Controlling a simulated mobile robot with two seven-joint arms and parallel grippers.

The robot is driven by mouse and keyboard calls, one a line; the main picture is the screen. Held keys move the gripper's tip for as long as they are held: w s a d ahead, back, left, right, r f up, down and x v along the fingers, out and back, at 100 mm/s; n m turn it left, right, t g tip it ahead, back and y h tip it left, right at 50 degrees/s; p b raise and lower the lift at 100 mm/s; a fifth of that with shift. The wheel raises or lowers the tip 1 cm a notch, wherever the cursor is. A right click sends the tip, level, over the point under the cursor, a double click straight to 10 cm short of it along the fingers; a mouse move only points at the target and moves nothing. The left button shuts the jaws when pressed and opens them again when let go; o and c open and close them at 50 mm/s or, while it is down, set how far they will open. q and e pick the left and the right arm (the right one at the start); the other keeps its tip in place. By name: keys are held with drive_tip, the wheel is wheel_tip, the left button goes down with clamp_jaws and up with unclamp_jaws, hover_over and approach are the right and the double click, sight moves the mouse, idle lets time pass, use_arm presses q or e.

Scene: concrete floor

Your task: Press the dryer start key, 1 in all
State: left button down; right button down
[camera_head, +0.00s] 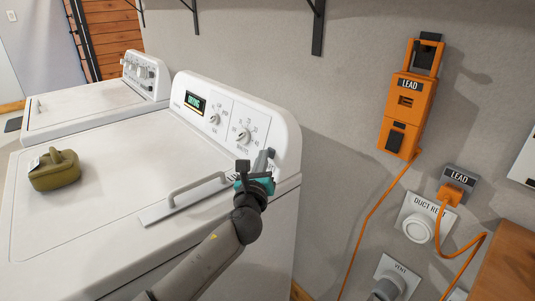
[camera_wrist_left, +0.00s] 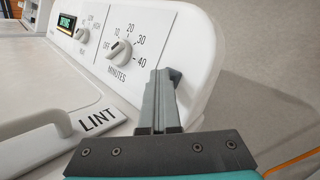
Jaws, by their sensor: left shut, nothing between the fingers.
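The white dryer (camera_head: 110,205) fills the left and middle of the head view. Its control panel (camera_head: 206,121) has a display (camera_head: 195,103) with green letters that seem to read "DRYING", a small knob and a minutes knob (camera_head: 242,136). The panel, with the minutes knob (camera_wrist_left: 118,52), also shows in the left wrist view. My left gripper (camera_head: 268,154) is shut and empty, its tips at the panel's right end. In the wrist view its fingers (camera_wrist_left: 162,84) point at a dark grey piece beside the tips, perhaps the start key. The fingers partly hide it; contact cannot be told.
The lint cover with its raised handle (camera_head: 198,188) lies just left of my gripper. An olive container (camera_head: 55,170) stands on the dryer top. A washer (camera_head: 95,99) stands behind. An orange lead box (camera_head: 408,108) and its cord hang on the right wall.

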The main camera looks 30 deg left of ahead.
use_arm(q)
drive_tip(key=shift+s, duration=0.1)
drive_tip(key=shift+s+a+r+p, duration=0.25)
drive_tip(key=shift+s+p, duration=0.3)
drive_tip(key=shift+p, duration=0.05)
drive_tip(key=shift+s+a, duration=0.1)
drive_tip(key=shift+s, duration=0.05)
drive_tip(key=s+p, duration=0.1)
drive_tip(key=s+a+r+p, duration=0.1)
drive_tip(key=shift+s+a+r, duration=0.1)
drive_tip(key=shift+s, duration=0.3)
drive_tip(key=shift+s+a+r+p, duration=0.15)
drive_tip(key=shift+s+p, duration=0.1)
drive_tip(key=shift+s, duration=0.15)
drive_tip(key=shift+s+a+r+p, duration=0.1)
drive_tip(key=shift+s+a+p, duration=0.1)
drive_tip(key=shift+s, duration=0.2)
